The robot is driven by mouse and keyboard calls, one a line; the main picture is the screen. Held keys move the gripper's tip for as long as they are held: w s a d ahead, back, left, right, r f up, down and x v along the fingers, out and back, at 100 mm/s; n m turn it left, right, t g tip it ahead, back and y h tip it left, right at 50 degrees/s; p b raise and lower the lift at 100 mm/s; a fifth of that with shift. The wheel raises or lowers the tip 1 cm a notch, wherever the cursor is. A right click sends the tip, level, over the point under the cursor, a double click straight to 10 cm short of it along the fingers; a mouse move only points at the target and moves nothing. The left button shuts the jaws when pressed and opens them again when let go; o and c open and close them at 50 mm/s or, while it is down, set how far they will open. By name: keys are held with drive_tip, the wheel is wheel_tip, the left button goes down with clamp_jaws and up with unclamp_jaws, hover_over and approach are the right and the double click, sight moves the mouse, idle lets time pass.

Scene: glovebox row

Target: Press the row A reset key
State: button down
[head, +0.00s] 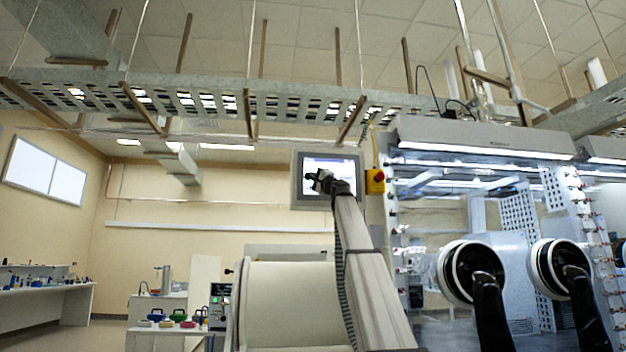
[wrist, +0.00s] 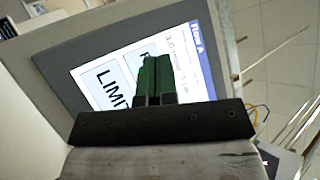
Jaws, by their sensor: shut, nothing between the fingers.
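The touch panel (head: 298,180) is a grey-framed screen mounted beside the glovebox. My arm reaches up to it, and my gripper (head: 318,182) is in front of its lit screen. In the wrist view the screen shows tilted, with a blue header (wrist: 201,45) reading "Row A". A large key reading "LIMI…" (wrist: 103,84) is partly covered. Beside it is a key starting with "R" (wrist: 138,60), mostly hidden behind my gripper's green fingers (wrist: 155,72). The fingers are shut together and empty. I cannot tell whether the tips touch the screen.
A yellow box with a red stop button (head: 376,180) sits just right of the panel. The glovebox (head: 485,140) with black gloves stands to the right. A bench with coloured items (head: 172,322) is at the lower left.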

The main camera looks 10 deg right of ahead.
drive_tip(key=shift+s, duration=0.2)
drive_tip(key=s, duration=0.5)
idle(0.6)
idle(0.8)
